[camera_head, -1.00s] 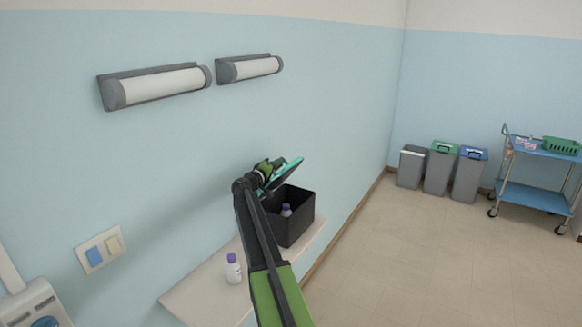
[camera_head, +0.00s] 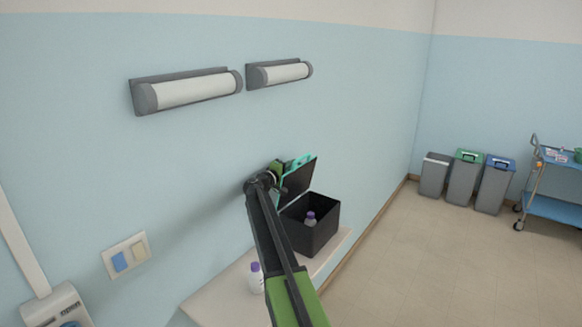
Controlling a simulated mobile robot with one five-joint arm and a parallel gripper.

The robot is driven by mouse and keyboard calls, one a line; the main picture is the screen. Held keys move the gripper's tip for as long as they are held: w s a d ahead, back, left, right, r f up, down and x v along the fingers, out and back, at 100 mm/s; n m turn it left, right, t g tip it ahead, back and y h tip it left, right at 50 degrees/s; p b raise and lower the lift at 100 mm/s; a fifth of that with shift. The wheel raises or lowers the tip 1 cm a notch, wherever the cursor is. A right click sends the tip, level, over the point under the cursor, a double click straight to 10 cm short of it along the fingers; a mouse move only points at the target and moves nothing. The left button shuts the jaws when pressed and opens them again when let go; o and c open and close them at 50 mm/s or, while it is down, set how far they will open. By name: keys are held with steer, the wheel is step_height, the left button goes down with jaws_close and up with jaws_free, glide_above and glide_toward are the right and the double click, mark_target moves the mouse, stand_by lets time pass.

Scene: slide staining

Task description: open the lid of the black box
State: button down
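The black box (camera_head: 322,236) stands on the white shelf against the left wall. Its dark lid (camera_head: 300,180) is raised and tilted up on the wall side, so the box is open at the top. A small bottle with a purple cap (camera_head: 310,218) shows inside it. My gripper (camera_head: 299,164), with teal fingers, is at the upper part of the lid, on its wall side. It overlaps the lid in the view; I cannot tell whether it touches or grips it. The lid and my arm partly hide the fingers.
A white bottle with a purple cap (camera_head: 256,279) stands on the shelf (camera_head: 217,299), left of my arm. Grey bins (camera_head: 465,182) and a blue cart (camera_head: 556,207) stand at the far right. The floor between is clear.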

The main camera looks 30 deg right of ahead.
steer(key=shift+d, duration=0.15)
steer(key=c, duration=1.4)
jaws_free()
steer(key=v, duration=1.7)
steer(key=shift+a, duration=0.35)
steer(key=shift+s+f, duration=0.15)
